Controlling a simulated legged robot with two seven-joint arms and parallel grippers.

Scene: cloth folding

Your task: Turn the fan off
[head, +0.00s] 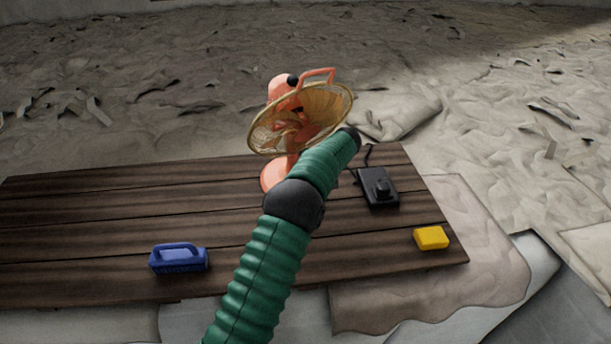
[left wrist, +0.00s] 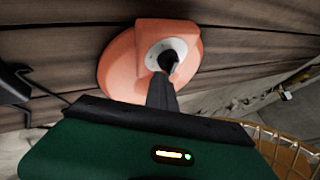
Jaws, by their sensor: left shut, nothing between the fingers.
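The orange fan (head: 280,172) with a gold wire cage stands on the wooden table, partly hidden behind my green left arm. In the left wrist view its orange base (left wrist: 120,70) carries a white disc (left wrist: 153,52) with a small black knob (left wrist: 169,58). My left gripper (left wrist: 162,80) is shut and empty, its fingertips right at the knob; I cannot tell whether they touch it. In the head view the fingers are hidden at the far end of the arm.
A black box with a knob (head: 378,188) sits right of the arm, with a cable behind it. The left of the table (head: 90,215) is clear.

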